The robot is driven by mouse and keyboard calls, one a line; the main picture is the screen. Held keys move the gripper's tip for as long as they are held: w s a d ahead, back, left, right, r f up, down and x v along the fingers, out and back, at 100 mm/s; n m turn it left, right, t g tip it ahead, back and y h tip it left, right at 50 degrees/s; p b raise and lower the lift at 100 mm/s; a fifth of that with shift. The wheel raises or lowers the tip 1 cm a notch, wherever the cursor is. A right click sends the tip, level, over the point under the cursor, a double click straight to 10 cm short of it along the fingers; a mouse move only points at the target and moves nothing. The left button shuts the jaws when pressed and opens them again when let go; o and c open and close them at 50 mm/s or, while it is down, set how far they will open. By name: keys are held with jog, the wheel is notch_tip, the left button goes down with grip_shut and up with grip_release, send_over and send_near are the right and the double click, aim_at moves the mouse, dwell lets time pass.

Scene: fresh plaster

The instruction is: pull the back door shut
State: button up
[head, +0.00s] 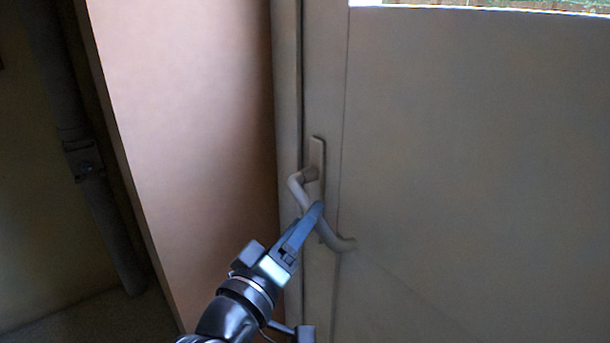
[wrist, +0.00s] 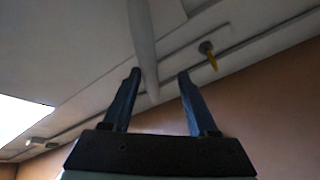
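The back door (head: 470,170) is a flat grey-brown leaf filling the right of the head view. Its pale lever handle (head: 342,243) sits on a narrow plate near the leaf's left edge and slants down to the right. Whether the door stands ajar cannot be told. My gripper (head: 317,208) reaches up from below, its fingertips at the middle of the lever. In the wrist view my gripper (wrist: 160,75) has its two fingers apart. The lever (wrist: 146,50) runs between them, close to the left finger, with a gap to the right one. Contact is unclear.
A pinkish wall panel (head: 190,130) stands left of the door frame. A dark vertical pipe (head: 100,200) is farther left, in shadow. A bright window (head: 480,6) cuts the door's top. A small yellow piece (wrist: 212,61) hangs from a round fitting in the wrist view.

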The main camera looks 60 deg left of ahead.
jog(key=shift+w, duration=0.1)
jog(key=b+v, duration=0.1)
jog(key=v, duration=1.2)
jog(key=shift+r, duration=0.1)
dwell(0.3)
